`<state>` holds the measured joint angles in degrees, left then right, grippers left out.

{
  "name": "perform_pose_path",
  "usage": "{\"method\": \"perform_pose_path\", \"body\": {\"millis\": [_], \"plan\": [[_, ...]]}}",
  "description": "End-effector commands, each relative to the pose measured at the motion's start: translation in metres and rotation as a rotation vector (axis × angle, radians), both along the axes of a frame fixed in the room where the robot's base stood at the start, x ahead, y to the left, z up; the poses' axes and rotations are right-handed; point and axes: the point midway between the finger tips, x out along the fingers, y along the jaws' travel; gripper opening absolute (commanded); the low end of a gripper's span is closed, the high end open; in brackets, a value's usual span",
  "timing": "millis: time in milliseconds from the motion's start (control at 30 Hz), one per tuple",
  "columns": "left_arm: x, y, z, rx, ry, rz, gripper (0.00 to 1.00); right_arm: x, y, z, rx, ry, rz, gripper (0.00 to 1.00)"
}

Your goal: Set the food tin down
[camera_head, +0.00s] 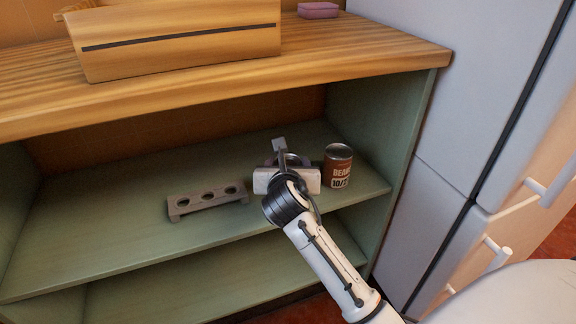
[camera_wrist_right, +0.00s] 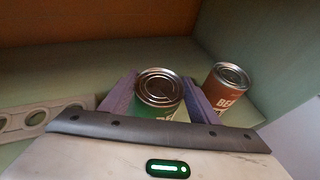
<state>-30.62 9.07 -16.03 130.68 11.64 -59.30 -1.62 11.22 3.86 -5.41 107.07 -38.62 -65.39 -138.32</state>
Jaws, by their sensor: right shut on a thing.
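A food tin with a silver lid and green label (camera_wrist_right: 160,90) sits upright between the fingers of my right gripper (camera_wrist_right: 163,97), which is shut on it. In the head view the gripper (camera_head: 284,160) reaches onto the upper green shelf (camera_head: 120,215) and hides most of the tin. I cannot tell whether the tin's base touches the shelf. A second tin, brown and labelled beans (camera_head: 338,166), stands upright on the shelf just right of the gripper. It also shows in the wrist view (camera_wrist_right: 227,88). My left gripper is out of view.
A grey holder with three holes (camera_head: 207,199) lies on the shelf left of the gripper. The shelf's left part is clear. A green side wall (camera_head: 375,130) closes the right side. A wooden top (camera_head: 350,50) overhangs the shelf.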

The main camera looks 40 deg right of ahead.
Motion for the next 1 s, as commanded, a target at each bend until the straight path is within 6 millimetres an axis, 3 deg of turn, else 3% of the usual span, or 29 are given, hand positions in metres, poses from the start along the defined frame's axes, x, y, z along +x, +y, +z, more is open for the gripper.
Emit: {"method": "perform_pose_path", "body": {"millis": [133, 167, 267, 667, 1000], "plan": [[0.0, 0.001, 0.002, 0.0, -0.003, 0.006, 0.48, 0.0, 0.0, 0.0, -0.004, -0.002, 0.001, 0.18], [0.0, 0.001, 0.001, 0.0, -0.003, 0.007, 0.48, 0.0, 0.0, -0.003, -0.001, 0.002, 0.0, 0.59], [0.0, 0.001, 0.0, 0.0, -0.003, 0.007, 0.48, 0.0, 0.0, -0.003, -0.001, 0.001, 0.0, 0.74], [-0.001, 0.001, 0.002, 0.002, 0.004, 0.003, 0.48, -0.004, 0.003, 0.004, 0.0, -0.001, 0.001, 0.74], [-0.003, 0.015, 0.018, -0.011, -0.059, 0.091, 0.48, -0.055, 0.041, 0.032, 0.001, 0.001, 0.003, 0.74]]}}
